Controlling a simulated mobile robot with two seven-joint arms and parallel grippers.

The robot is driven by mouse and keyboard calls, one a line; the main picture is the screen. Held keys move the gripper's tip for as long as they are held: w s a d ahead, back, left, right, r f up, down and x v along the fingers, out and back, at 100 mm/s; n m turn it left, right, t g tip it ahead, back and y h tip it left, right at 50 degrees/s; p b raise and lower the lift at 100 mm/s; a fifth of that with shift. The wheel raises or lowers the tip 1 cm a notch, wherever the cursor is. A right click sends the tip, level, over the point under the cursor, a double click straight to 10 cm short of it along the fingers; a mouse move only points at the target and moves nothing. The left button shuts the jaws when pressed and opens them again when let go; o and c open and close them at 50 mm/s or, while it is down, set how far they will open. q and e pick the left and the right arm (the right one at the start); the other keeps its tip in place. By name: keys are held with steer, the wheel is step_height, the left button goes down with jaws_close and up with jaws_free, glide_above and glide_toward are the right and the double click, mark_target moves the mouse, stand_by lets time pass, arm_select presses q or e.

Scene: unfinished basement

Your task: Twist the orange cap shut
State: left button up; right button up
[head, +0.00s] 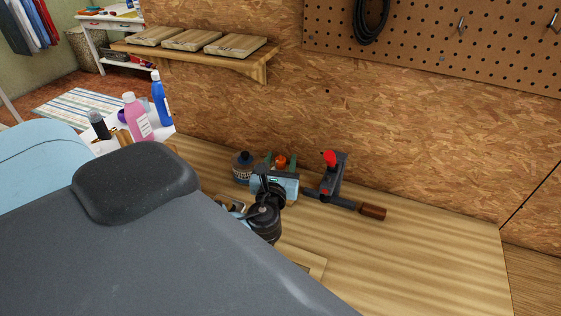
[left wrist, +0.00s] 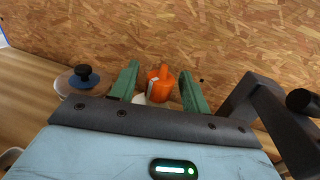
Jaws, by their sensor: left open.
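The orange cap (left wrist: 161,84) has a narrow raised top and shows between my left gripper's two green fingers in the left wrist view. A whitish part, seemingly of its container (left wrist: 142,99), shows just below it; the rest is hidden behind the gripper. In the head view the orange cap (head: 281,161) shows just beyond the gripper body. My left gripper (head: 280,160) is open, with a finger on either side of the cap. A gap shows between each finger and the cap in the left wrist view. My right gripper is not in view.
A clear jar with a dark lid (head: 243,158) stands left of the gripper. A dark clamp (head: 335,175) with a red top and wooden handle stands close on the right. The chipboard wall (head: 400,130) rises behind. The workbench (head: 430,245) is clear at right.

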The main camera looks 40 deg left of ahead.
arm_select(q)
steer(key=v, duration=0.7)
steer(key=shift+s+d, duration=0.2)
steer(key=shift+s, duration=0.15)
stand_by(0.4)
